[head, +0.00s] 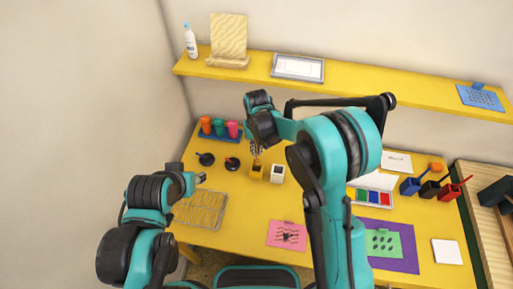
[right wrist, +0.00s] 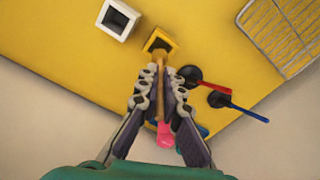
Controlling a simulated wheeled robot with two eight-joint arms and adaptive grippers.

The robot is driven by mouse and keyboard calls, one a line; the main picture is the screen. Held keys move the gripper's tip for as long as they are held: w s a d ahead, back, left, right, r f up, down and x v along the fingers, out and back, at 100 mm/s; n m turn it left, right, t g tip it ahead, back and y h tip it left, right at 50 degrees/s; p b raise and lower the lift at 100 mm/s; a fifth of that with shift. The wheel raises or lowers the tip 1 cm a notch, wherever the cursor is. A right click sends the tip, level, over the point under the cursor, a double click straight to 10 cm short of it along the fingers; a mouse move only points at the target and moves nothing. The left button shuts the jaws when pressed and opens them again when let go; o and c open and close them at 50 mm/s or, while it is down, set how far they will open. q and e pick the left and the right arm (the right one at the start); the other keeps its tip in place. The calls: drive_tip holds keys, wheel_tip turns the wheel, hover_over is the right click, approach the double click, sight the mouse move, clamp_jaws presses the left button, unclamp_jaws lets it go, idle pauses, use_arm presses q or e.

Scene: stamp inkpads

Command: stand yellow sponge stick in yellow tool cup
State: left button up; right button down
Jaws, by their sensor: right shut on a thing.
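The yellow tool cup (head: 256,174) stands on the yellow table, left of a white cup. In the right wrist view the yellow cup (right wrist: 150,44) shows its dark square opening. My right gripper (head: 256,150) is just above the yellow cup, shut on the yellow sponge stick (right wrist: 160,78). The stick's far end overlaps the cup's opening in the right wrist view. I cannot tell how deep the end sits in the cup. My left gripper (head: 196,180) is low over the table at the left, and its fingers are too small to read.
The white cup (head: 278,172) stands close to the right of the yellow cup. A wire rack (head: 203,209) lies at front left. A shelf (head: 350,87) runs along the wall.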

sight(257, 161)
drive_tip(key=shift+f+b, duration=2.35)
drive_tip(key=shift+f, duration=0.95)
drive_tip(key=c, duration=1.6)
unclamp_jaws()
wheel_tip(257, 161, up, 12)
drive_tip(key=shift+s+r, duration=0.1)
